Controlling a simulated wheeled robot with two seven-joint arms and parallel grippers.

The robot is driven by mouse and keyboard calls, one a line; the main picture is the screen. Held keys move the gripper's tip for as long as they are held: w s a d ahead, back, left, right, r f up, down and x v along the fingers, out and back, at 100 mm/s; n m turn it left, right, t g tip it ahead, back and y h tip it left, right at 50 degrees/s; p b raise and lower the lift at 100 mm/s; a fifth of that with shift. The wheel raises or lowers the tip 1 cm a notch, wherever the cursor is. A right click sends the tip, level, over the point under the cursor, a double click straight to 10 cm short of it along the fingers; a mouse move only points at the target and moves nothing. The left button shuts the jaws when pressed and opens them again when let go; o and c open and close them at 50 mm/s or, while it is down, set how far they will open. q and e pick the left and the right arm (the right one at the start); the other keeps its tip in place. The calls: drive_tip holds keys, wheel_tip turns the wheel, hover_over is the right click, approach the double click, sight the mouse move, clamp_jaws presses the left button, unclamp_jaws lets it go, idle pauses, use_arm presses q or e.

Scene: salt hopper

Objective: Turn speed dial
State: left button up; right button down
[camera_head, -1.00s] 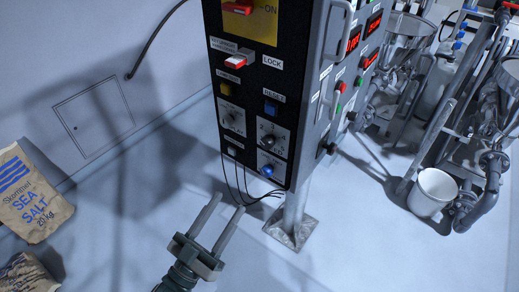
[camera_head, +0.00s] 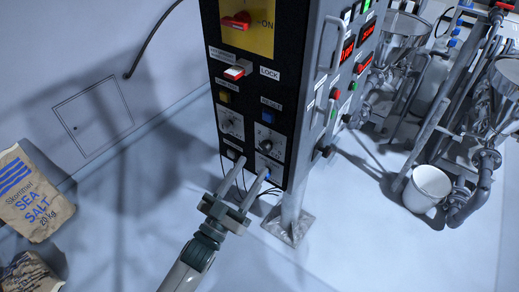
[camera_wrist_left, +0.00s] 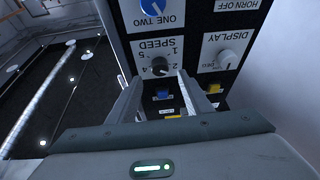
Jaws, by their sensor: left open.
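The speed dial (camera_head: 267,143) is a dark knob on a pale scale plate on the black front panel of the control cabinet. In the left wrist view its black knob (camera_wrist_left: 159,66) shows upside down beside the word SPEED, just beyond the fingertips. My left gripper (camera_head: 253,167) is open and empty, its two fingers pointing up at the lower part of the panel, below the dial in the head view. In the left wrist view the fingers (camera_wrist_left: 160,82) lie to either side of the knob's line; I cannot tell whether they touch the panel. My right gripper is not in view.
The display dial (camera_wrist_left: 227,60) sits beside the speed dial. A blue ONE TWO selector (camera_wrist_left: 152,6) and a blue button (camera_head: 269,116) are close by. Black cables hang below the panel. Salt sacks (camera_head: 33,195) lie at left; a white bucket (camera_head: 427,187) stands at right.

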sight(263, 150)
use_arm(q)
drive_tip(key=shift+p+x, duration=0.8)
drive_tip(key=shift+x, duration=2)
drive_tip(key=c, duration=1.1)
